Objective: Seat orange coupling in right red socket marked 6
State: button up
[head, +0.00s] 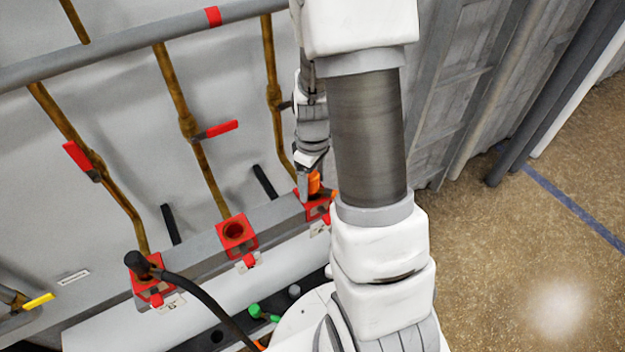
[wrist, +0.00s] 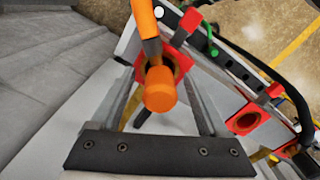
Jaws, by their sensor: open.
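The orange coupling (wrist: 160,89) is at the right red socket (wrist: 176,57); in the head view its orange body (head: 314,182) shows just above that socket (head: 316,209). An orange hose or handle (wrist: 144,17) joins it. I cannot tell how deep it sits in the socket. My gripper (wrist: 163,80) is open, its two grey fingers on either side of the coupling, with gaps visible. In the head view my gripper (head: 311,178) points down at the socket, partly hidden by my arm. The marking 6 is not readable.
The middle red socket (head: 236,232) is empty. The left red socket (head: 150,287) holds a black connector (head: 138,262) with a black cable. Red-handled brown pipes (head: 190,120) rise behind. Green (head: 260,312) and grey fittings sit in front. Open floor (head: 520,250) lies right.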

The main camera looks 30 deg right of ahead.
notch_tip(320, 180, up, 17)
jog(key=p, duration=0.1)
jog(key=shift+r, duration=0.2)
dwell(0.6)
jog(key=s+a+r+m+t, duration=0.5)
jog(key=s+a+r, duration=0.4)
jog(key=s, duration=0.3)
jog(key=shift+s+a+r+m+t, duration=0.2)
jog(key=shift+a+r+m+t, duration=0.15)
jog(key=shift+a, duration=0.5)
